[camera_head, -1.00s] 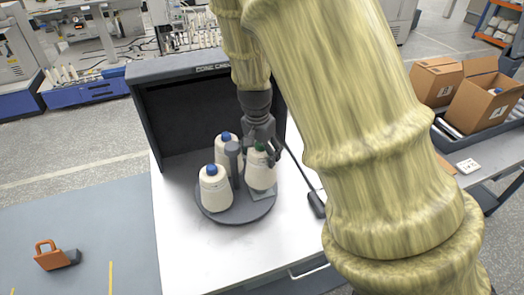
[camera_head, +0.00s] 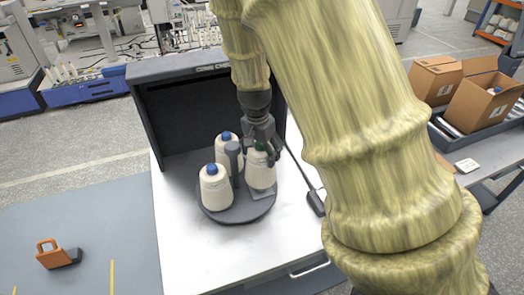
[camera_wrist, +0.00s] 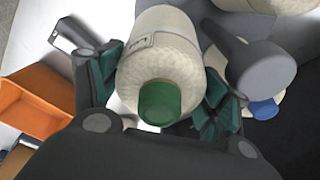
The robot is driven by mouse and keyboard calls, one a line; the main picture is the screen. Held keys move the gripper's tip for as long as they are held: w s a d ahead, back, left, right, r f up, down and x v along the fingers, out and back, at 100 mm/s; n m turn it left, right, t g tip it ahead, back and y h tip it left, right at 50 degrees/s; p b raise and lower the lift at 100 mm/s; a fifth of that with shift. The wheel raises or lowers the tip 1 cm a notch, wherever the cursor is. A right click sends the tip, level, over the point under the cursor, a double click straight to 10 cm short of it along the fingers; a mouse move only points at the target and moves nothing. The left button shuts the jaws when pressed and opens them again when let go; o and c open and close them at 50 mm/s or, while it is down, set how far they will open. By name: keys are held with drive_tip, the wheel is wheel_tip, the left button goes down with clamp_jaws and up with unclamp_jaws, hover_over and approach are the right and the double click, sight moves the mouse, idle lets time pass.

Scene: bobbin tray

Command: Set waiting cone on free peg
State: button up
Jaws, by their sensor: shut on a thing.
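A cream cone with a green tip (camera_head: 261,174) is at the right side of the round dark grey tray (camera_head: 238,214). My gripper (camera_head: 263,152) comes down on it from above and is shut around its upper part. In the wrist view the green-tipped cone (camera_wrist: 160,62) sits between the two finger pads. Two cream cones with blue tips, a front one (camera_head: 216,190) and a back one (camera_head: 222,154), stand on the tray. A grey post (camera_head: 233,160) rises at the tray's middle. The held cone's base and any peg under it are hidden.
The tray is on a white table (camera_head: 190,262) before a dark open-fronted housing (camera_head: 165,120). A dark handheld device (camera_head: 316,203) lies right of the tray. In the wrist view an orange bin (camera_wrist: 35,103) is at the left. Open cardboard boxes (camera_head: 484,105) stand far right.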

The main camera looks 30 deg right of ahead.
sight(259, 144)
drive_tip(key=shift+f+b, duration=0.55)
drive_tip(key=shift+f, duration=1.85)
idle(1.8)
drive_tip(key=o, duration=1.7)
drive_tip(key=shift+w, duration=0.1)
drive_tip(key=shift+w+r, duration=0.1)
drive_tip(key=shift+r, duration=0.4)
drive_tip(key=r, duration=0.3)
drive_tip(key=a+r, duration=0.1)
drive_tip(key=r, duration=0.5)
drive_tip(key=shift+s+a, duration=0.15)
drive_tip(key=shift+s, duration=0.15)
drive_tip(key=shift+s+r, duration=0.2)
drive_tip(key=shift+r, duration=0.7)
